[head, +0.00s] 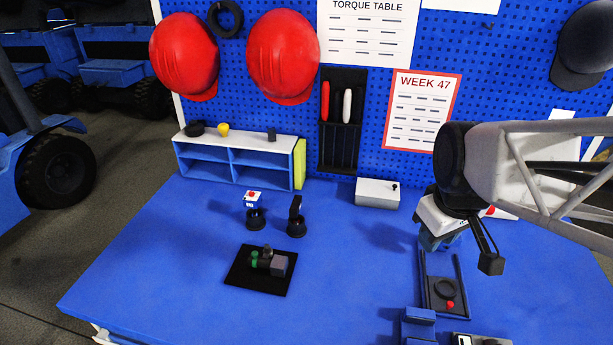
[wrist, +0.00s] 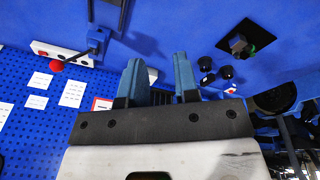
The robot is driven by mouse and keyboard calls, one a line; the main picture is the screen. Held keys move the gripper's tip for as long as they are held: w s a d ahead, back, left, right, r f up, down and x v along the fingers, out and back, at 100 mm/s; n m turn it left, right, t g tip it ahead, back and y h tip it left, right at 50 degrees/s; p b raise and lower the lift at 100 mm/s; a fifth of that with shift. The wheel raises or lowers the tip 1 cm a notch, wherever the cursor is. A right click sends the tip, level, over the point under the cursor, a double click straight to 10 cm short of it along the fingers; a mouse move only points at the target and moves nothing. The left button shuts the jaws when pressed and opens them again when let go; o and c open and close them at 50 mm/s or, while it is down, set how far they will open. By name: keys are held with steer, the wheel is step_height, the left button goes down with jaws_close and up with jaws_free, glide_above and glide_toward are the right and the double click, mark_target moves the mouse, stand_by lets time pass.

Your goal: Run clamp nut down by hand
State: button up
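My gripper (head: 440,243) hangs at the right of the blue table, just behind a dark fixture with two rails (head: 444,285). The wrist view shows its two blue fingers (wrist: 158,75) spread apart with nothing between them. The wrist view also shows the green part (wrist: 236,43). I cannot tell which part is the clamp nut.
Two dark round holders (head: 256,219) (head: 296,228) stand behind the mat. A pale box (head: 377,193) and a blue shelf (head: 240,160) stand along the pegboard. The table between mat and fixture is clear.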

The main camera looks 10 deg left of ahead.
steer(key=w+a+f+n, duration=0.3)
steer(key=w+a+n, duration=0.3)
steer(key=w+a, duration=0.15)
steer(key=n+g, duration=0.2)
steer(key=n, duration=1.5)
glide_above(267, 245)
steer(key=f, duration=1.5)
steer(key=shift+d+f, duration=0.25)
steer(key=shift+f, duration=0.1)
steer(key=shift+a+f, duration=0.25)
steer(key=shift+a, duration=0.05)
steer(key=shift+f, duration=0.1)
steer(key=shift+f, duration=3.8)
steer(key=shift+c, duration=0.4)
jaws_close()
